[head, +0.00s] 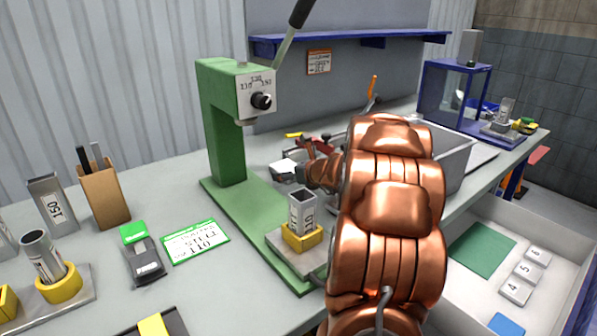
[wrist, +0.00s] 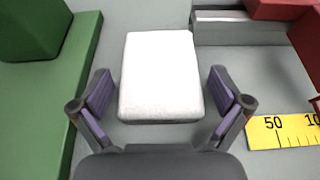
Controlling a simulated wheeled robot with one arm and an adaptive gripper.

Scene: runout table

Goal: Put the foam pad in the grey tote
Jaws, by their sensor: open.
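The foam pad, a pale white rounded block (wrist: 160,78), lies flat on the grey table in the wrist view. My gripper (wrist: 161,84) is open, with one purple-padded finger on each side of the pad and a visible gap at both sides. In the head view a small white block (head: 284,168), apparently the pad, shows beside the green press, left of my copper-coloured wrist. My arm hides much of the gripper there. The grey tote (head: 457,158) stands on the table to the right, partly hidden behind my arm.
The green press (head: 226,130) stands left of my arm; its green base (wrist: 85,60) is close to my left finger. A grey metal piece (wrist: 238,28), red parts (wrist: 275,8) and a yellow ruler (wrist: 285,131) lie around the pad. A white drawer (head: 560,268) is open at right.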

